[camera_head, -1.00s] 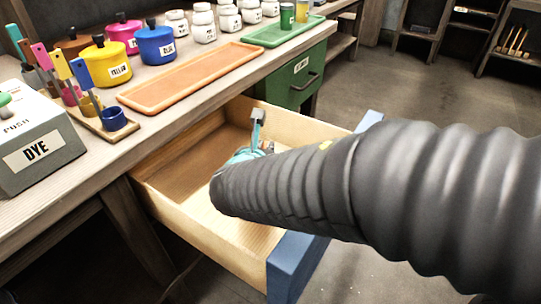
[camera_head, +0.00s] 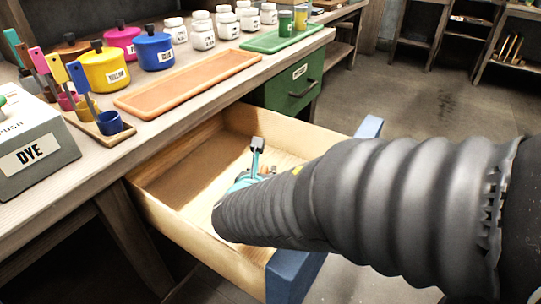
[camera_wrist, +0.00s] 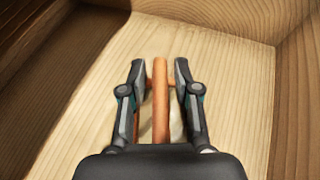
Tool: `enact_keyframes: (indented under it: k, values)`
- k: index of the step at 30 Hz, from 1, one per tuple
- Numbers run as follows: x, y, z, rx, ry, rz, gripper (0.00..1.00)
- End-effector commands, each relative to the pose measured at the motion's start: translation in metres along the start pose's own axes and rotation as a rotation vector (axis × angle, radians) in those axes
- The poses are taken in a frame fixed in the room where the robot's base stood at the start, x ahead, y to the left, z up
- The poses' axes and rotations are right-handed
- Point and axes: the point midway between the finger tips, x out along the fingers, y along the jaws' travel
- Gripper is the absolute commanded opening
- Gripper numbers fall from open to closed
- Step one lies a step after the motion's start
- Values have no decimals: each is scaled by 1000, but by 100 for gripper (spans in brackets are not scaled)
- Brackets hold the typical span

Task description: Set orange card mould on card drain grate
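My gripper (camera_wrist: 160,72) is open inside the pulled-out wooden drawer, its two fingers on either side of an upright orange bar (camera_wrist: 160,105). Narrow gaps show between bar and fingers. More orange parts show beside the bar, partly hidden by the fingers; this looks like the orange card mould, but its whole shape is hidden. In the head view my gripper (camera_head: 257,150) shows only as a grey fingertip and teal parts; my arm hides the rest and the mould. I cannot make out a card drain grate in either view.
The drawer (camera_head: 165,225) has a blue front (camera_head: 291,275) and walls close around my gripper. On the bench above stand an orange tray (camera_head: 190,82), a green tray (camera_head: 280,38), dye pots, white jars and a grey dye box (camera_head: 35,155).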

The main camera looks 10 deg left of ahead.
Motion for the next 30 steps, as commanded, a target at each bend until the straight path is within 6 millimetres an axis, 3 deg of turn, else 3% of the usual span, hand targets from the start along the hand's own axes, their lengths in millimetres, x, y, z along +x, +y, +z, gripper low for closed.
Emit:
enact_keyframes:
  k: [13, 30]
  values:
    - [-7, 1, 4, 0, -1, 3, 40]
    - [-104, 2, 4, 0, -1, 4, 40]
